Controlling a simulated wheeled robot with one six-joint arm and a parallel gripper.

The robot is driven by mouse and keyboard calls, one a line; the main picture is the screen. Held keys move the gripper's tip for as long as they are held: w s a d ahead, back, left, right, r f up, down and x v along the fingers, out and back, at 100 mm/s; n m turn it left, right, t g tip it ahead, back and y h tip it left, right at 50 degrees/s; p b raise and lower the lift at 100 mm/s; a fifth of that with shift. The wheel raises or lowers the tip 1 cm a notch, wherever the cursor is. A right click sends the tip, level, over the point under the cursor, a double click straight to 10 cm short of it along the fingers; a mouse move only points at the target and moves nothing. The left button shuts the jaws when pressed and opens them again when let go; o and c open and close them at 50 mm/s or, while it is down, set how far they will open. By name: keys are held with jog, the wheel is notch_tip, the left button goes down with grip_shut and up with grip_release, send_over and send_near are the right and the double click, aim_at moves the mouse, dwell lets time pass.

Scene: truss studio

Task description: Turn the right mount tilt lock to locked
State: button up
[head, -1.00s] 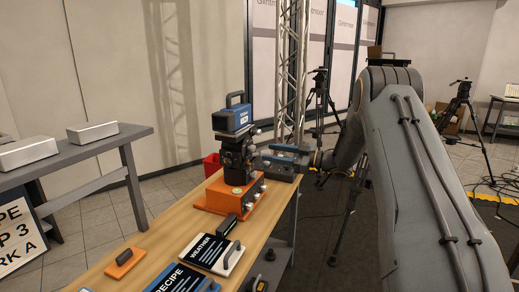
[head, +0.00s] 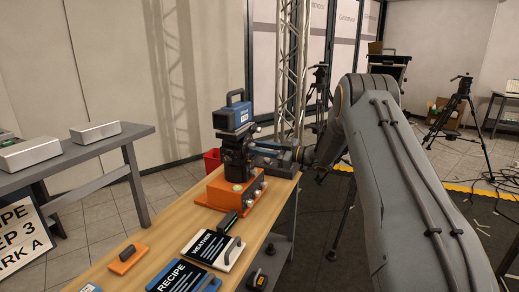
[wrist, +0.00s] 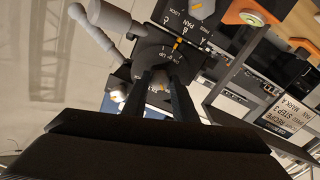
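The black camera mount (head: 236,160) stands upright on an orange base (head: 232,196), with a blue device (head: 233,116) on top. In the wrist view, a dark dial plate (wrist: 150,52) on the mount carries white lettering and a yellow marker, seen upside down. A small grey knob (wrist: 160,78) sits at the plate's lower edge. My gripper (wrist: 162,84) has its two dark fingertips on either side of this knob. Whether they press on it cannot be told. In the head view, my gripper's tips are hidden or too small beside the mount's right side.
On the wooden table (head: 150,232) lie a weather board (head: 212,250), a recipe board (head: 183,280) and an orange block (head: 128,259). A grey bench (head: 118,141) stands at left.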

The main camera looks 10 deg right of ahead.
dwell(0.3)
jog(key=shift+s+m+b, duration=0.1)
jog(key=shift+m+b, duration=0.5)
jog(key=shift+m, duration=8.3)
jog(key=o, duration=1)
